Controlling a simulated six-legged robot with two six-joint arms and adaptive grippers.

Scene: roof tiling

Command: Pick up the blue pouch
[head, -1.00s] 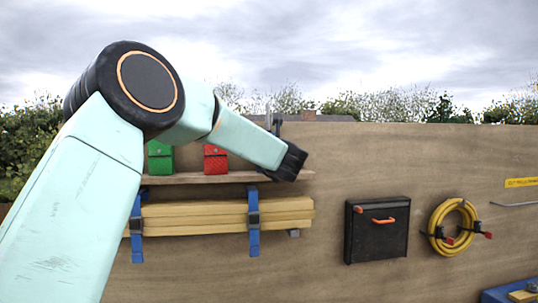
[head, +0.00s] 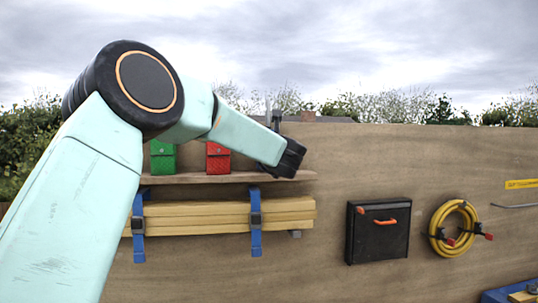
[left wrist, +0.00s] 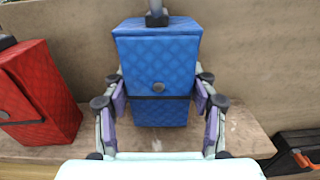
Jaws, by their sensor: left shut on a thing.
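The blue pouch (left wrist: 158,62) stands upright in the middle of the left wrist view, a quilted box shape with a flap and a round button. My left gripper (left wrist: 160,105) has its fingers on both sides of the pouch and is shut on it. In the head view my left arm reaches to the right end of the shelf, and its dark wrist (head: 288,158) hides the pouch and the fingers. My right gripper is not in view.
A red pouch (head: 217,158) and a green pouch (head: 163,157) stand on the wooden shelf (head: 220,179). The red pouch is left of the blue one in the left wrist view (left wrist: 38,95). Below are strapped planks (head: 200,217), a black case (head: 378,240) and a yellow hose (head: 440,225).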

